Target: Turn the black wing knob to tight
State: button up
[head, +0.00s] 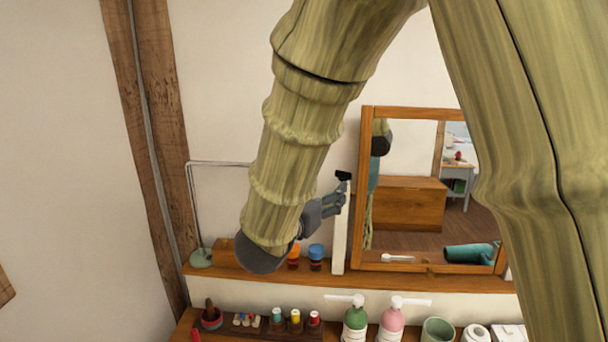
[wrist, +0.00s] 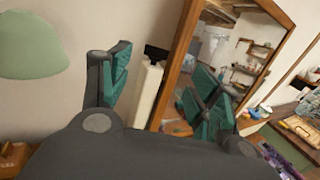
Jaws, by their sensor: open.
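The black wing knob (head: 343,175) is a small dark piece at the top of a white upright post (head: 339,240), at the left side of the wood-framed mirror (head: 365,190). In the wrist view the knob (wrist: 157,52) shows above the white post (wrist: 146,92), between my two spread fingers and beyond them. My gripper (head: 340,194) is open and empty. In the head view its fingertips appear just below the knob. I cannot tell whether they touch it. In the wrist view the teal-padded fingers (wrist: 162,78) stand apart on either side of the post.
The mirror stands on a wooden ledge (head: 440,284). A green-based wire stand (head: 201,257) is at left. Green (head: 355,322) and pink (head: 391,318) pump bottles stand on the lower shelf.

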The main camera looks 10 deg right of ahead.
aim_at(343, 173)
jog(key=p+x, duration=0.4)
jog(key=x, duration=0.6)
jog(key=shift+w, duration=0.3)
jog(key=c, duration=1)
